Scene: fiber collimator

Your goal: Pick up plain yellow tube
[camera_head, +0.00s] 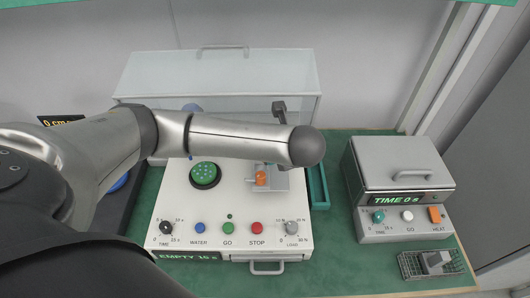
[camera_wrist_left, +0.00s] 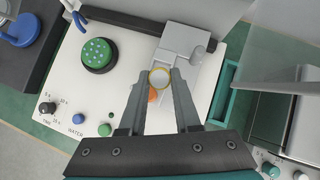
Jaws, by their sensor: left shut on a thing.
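My left gripper (camera_wrist_left: 160,84) is shut on the yellow tube (camera_wrist_left: 160,76), seen end-on in the left wrist view as a pale round opening with a yellow rim between the fingertips. The tube is over the grey fixture on the white machine; I cannot tell whether it touches the fixture. An orange part (camera_wrist_left: 153,96) shows just below the tube and also in the head view (camera_head: 262,178). In the head view my left arm comes in from the left across the machine and hides most of the gripper and the tube. My right gripper is in neither view.
The white machine (camera_head: 180,241) has a green round dish (camera_head: 205,175), knobs and buttons. A teal tray (camera_head: 318,186) is right of it. A grey heater box (camera_head: 402,165) stands farther right, with a wire rack (camera_head: 408,266) in front. Green tabletop is bare between them.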

